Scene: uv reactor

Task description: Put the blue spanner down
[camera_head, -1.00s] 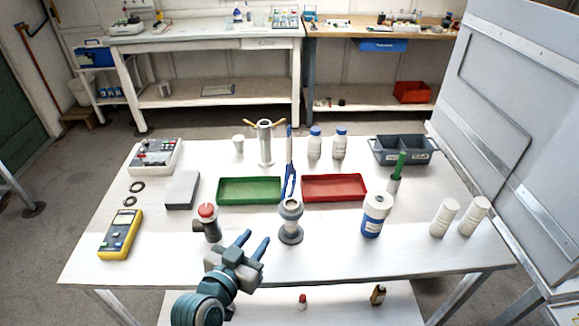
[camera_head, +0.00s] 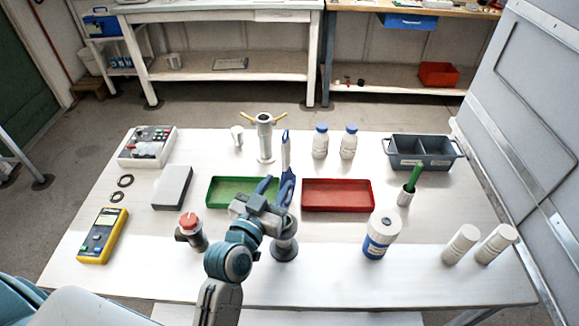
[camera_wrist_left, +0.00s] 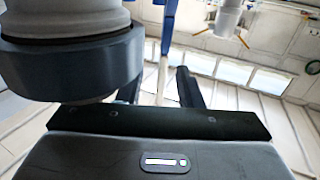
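In the left wrist view the spanner (camera_wrist_left: 168,30) appears between the two dark fingers, with gaps visible on both sides. The fingers and wrist hide the spanner's lower end and part of the fitting in the head view. My right gripper is not in view.
A green tray (camera_head: 212,193) and a red tray (camera_head: 338,209) lie behind the fitting. A red-capped fitting (camera_head: 190,232) stands to the left, a blue-and-white bottle (camera_head: 380,238) to the right. A green-handled tool (camera_head: 414,177) stands further right. The front table strip is clear.

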